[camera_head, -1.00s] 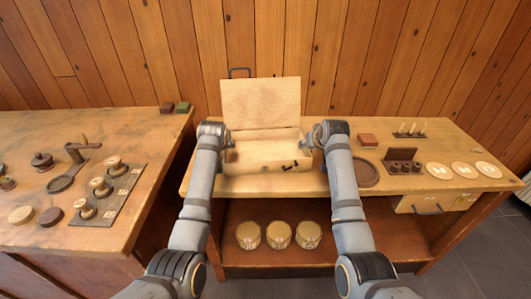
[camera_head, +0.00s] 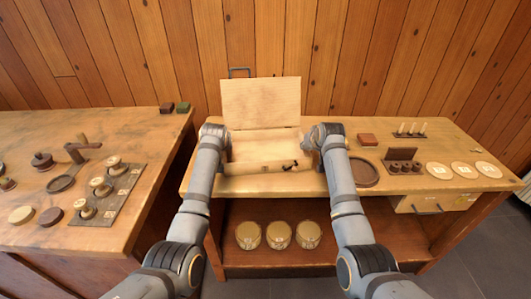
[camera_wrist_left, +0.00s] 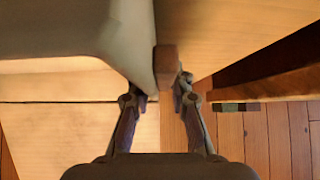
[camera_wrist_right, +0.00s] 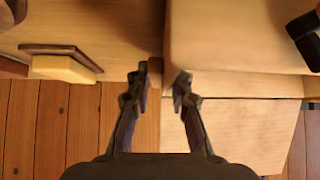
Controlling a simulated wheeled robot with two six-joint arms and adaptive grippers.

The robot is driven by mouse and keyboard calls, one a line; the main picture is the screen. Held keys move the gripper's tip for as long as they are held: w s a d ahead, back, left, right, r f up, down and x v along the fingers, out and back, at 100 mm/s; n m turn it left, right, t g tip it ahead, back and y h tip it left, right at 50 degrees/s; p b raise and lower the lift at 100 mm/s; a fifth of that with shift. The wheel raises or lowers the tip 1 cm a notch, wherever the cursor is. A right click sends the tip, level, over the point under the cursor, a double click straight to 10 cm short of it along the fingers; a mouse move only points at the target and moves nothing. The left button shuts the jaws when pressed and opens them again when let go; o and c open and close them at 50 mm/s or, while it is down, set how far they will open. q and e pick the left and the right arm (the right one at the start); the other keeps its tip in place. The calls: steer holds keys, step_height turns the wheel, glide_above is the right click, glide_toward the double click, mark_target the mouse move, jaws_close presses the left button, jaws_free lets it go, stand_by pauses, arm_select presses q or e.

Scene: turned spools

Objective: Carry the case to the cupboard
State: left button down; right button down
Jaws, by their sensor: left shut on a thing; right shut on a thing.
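The case (camera_head: 262,168) is a pale wooden box with its lid (camera_head: 260,102) standing open at the back. It is on or just above the right-hand bench, with a dark latch on its front. My left gripper (camera_head: 226,140) is at its left side, and my right gripper (camera_head: 314,140) is at its right side. In the left wrist view the left jaws (camera_wrist_left: 166,85) are shut on a small brown block at the case's side. In the right wrist view the right jaws (camera_wrist_right: 163,80) are at the case's other side; what they grip is mostly hidden.
The bench (camera_head: 195,185) has an open lower shelf with three round jars (camera_head: 279,235) and a drawer (camera_head: 435,203) at right. A round dark tray (camera_head: 364,172) sits close right of the case. Another bench (camera_head: 120,135) with spools stands at left, across a gap.

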arm_select(q)
steer(key=shift+r, duration=0.2)
arm_select(e)
steer(key=shift+r, duration=0.2)
